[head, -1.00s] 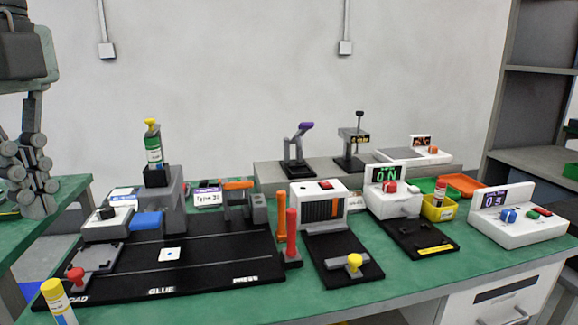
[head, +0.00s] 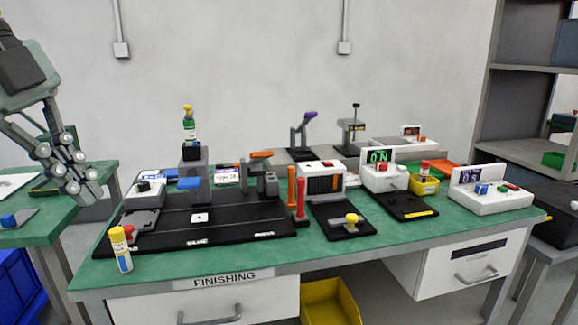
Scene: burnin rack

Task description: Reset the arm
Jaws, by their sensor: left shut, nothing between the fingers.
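My left gripper (head: 85,188) hangs in the air at the left of the head view, fingers pointing down. Its fingers are shut and hold nothing. It shows in front of the gap between the green-topped side table and the finishing bench (head: 330,255), apart from the bench objects. My right gripper is not in view.
The bench bears a black glue-and-press board (head: 215,222), a yellow-capped stick (head: 121,250) at the front left corner, a white "ON" box (head: 385,178) and a timer box (head: 490,195). A side table (head: 40,215) stands left. A yellow bin (head: 330,300) sits below.

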